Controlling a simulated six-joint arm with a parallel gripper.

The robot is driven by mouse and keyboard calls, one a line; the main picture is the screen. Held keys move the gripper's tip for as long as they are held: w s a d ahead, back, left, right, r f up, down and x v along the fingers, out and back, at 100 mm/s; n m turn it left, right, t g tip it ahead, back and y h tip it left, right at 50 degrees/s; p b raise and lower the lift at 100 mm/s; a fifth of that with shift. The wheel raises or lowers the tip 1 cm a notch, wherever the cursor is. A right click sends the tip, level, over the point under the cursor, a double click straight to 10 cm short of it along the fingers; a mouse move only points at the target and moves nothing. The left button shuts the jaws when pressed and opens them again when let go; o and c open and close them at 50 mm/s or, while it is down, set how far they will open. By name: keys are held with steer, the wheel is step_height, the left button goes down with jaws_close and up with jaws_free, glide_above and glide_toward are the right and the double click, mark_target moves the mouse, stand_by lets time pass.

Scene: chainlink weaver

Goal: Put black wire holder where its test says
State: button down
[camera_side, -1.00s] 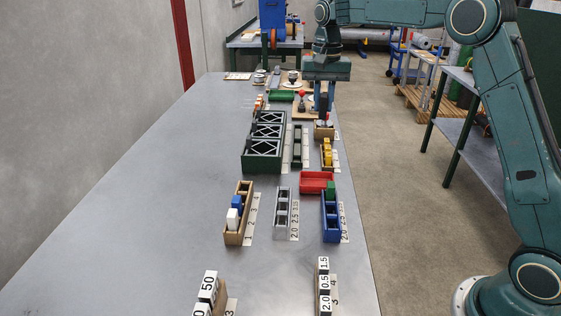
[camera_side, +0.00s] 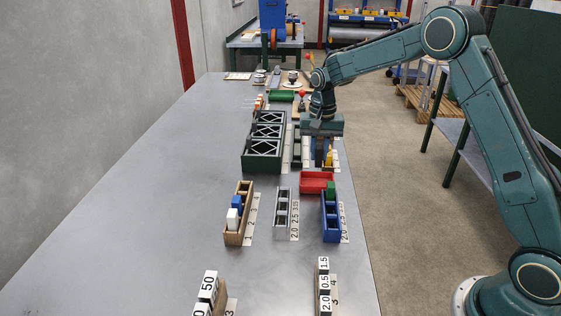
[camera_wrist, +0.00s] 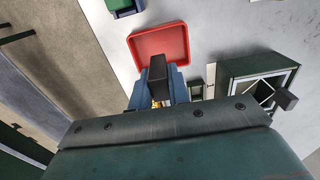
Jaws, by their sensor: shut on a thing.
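My gripper (camera_side: 322,150) is over the right part of the table, beside the green frame box. In the side view the held piece is hidden or too small to make out. The red tray (camera_side: 317,182) lies just nearer the side camera than the gripper; it also shows in the wrist view (camera_wrist: 160,32), partly behind the held block. I cannot tell which place the test names.
The green frame box (camera_side: 262,165) with mesh panels stands left of the gripper. A dark slotted holder lies between. Yellow pieces (camera_side: 329,160) are close by the fingers. Nearer stand a blue holder (camera_side: 331,233), a grey holder (camera_side: 281,228) and a wooden holder (camera_side: 234,238). The table's left side is clear.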

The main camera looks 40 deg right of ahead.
mark_target(318, 168)
steer(key=shift+f, duration=2.75)
steer(key=shift+f, duration=0.15)
steer(key=c, duration=1.3)
jaws_free()
step_height(318, 168, up, 12)
steer(key=shift+r, duration=0.1)
steer(key=shift+r, duration=0.1)
